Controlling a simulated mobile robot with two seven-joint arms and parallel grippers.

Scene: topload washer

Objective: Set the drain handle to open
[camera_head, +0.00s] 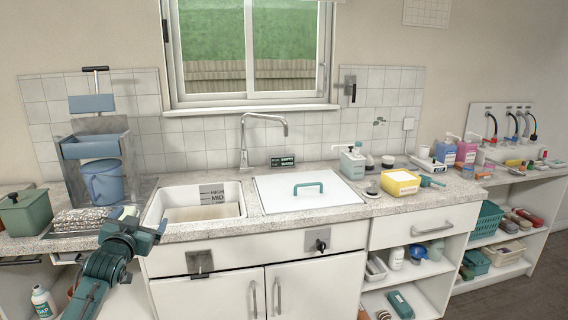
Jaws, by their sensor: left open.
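Three possible handles show, and I cannot tell which one is the drain handle. A grey lever plate (200,262) is on the cabinet front below the white sink basin (237,208). A dark knob on a light plate (320,244) is further right on the same front. A dark lever on a metal plate (350,87) is on the wall right of the window. The basin has level marks such as HIGH and MID, with some beige content at the bottom. My left gripper (134,219) is open, left of the basin near the counter's front edge, apart from all three. My right gripper is out of view.
A white lid with a teal handle (308,188) covers the space right of the basin. A faucet (258,138) stands behind. A blue bucket (102,183) and press stand left. Bottles and a yellow container (400,183) are right. Space before the cabinet doors is clear.

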